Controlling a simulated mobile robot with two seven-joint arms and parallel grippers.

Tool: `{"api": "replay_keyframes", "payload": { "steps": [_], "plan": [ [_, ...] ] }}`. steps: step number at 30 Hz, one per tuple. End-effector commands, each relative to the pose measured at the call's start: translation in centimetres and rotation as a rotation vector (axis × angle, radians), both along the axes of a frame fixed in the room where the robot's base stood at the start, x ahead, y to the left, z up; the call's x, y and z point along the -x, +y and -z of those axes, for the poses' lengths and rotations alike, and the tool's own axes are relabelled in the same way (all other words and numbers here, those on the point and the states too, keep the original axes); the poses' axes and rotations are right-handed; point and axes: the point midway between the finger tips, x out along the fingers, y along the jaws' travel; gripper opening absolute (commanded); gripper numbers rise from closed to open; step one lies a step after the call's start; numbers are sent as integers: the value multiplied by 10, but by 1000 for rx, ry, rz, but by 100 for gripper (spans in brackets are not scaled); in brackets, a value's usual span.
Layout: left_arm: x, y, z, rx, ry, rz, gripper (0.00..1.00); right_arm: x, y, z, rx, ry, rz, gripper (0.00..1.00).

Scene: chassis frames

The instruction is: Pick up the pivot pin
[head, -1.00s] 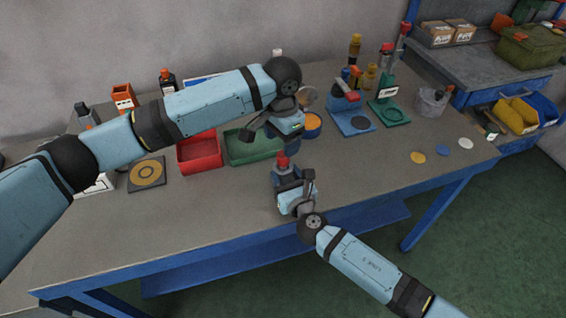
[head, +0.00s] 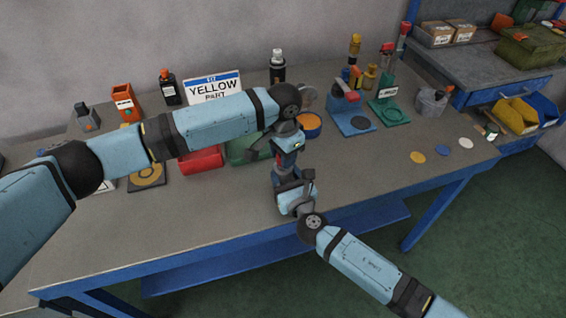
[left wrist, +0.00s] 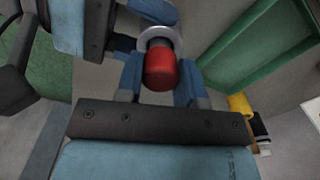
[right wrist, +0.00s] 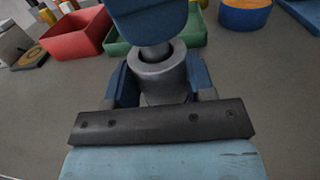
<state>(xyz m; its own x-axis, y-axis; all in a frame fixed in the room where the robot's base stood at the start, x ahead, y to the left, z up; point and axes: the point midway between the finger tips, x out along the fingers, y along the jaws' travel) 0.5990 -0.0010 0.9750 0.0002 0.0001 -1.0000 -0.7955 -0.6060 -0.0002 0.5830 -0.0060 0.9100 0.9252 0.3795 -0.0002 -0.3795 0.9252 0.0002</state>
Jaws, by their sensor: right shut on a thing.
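A red-topped grey part that appears to be the pivot pin stands upright in my right gripper (head: 287,178). Its red end (left wrist: 160,70) and pale collar show in the left wrist view. Its grey collar and shaft (right wrist: 157,72) show in the right wrist view, between the shut right fingers. My left gripper (head: 286,157) is directly above the right one, its fingers on either side of the red end. The left fingers look open around it; whether they touch it is unclear. The red end is largely hidden in the head view.
A red bin (head: 203,160) and a green bin (head: 240,152) lie behind my left arm. A blue fixture (head: 352,118) and a green stand (head: 390,112) are at the back right. Flat discs lie at the right; the bench front is clear.

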Motion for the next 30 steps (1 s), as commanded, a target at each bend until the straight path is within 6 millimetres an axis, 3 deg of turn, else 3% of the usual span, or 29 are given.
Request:
{"api": "replay_keyframes", "payload": {
  "steps": [11, 22, 30],
  "plan": [
    [-1, 0, -8, 2, -1, 0, 10, 0, 0, 0, 0, 0, 0, 19],
    [0, 0, -77, 2, -3, 1, 10, 0, 0, 0, 0, 0, 0, 19],
    [0, 0, -100, 0, 0, 0, 10, 0, 0, 0, 0, 0, 0, 19]
  ]
}}
